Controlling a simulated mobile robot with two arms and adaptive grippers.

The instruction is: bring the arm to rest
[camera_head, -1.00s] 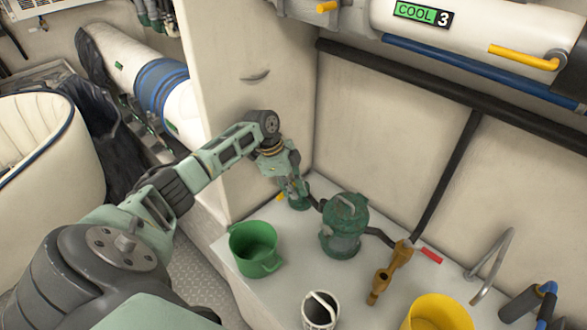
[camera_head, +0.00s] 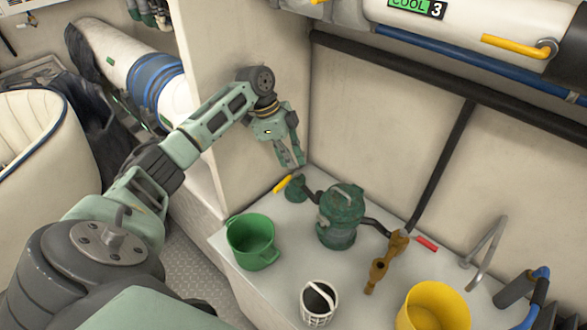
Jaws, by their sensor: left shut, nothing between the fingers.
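My left arm comes in from the left and reaches over the white counter (camera_head: 285,265). Its gripper (camera_head: 292,164) hangs in the air, fingers pointing down, close to the corner of the cream walls. The gripper is shut and holds nothing. Below it on the counter is a small green valve body (camera_head: 298,188) with a yellow lever (camera_head: 283,184). The fingertips are a little above the valve and apart from it. My right gripper is not in view.
A green strainer housing (camera_head: 341,217) stands right of the valve, on a dark pipe. Black pipes run along the wall.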

